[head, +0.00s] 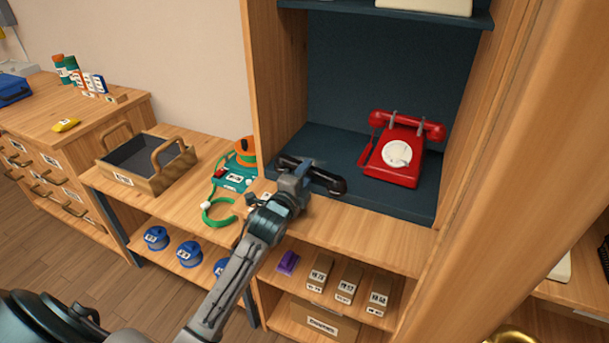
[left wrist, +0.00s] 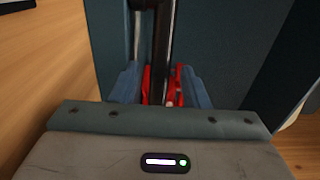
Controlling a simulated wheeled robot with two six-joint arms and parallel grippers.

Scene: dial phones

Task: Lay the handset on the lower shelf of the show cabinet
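The black handset (head: 326,180) lies along the front left part of the lower shelf (head: 345,147) of the show cabinet, its near end by the shelf's front edge. I cannot tell whether it rests fully on the shelf. My left gripper (head: 300,174) is at the handset's left half and hides part of it. My right gripper is not in view.
A red dial phone (head: 398,155) stands on the same shelf, right of the handset. The cabinet's wooden left side is close to my left gripper.

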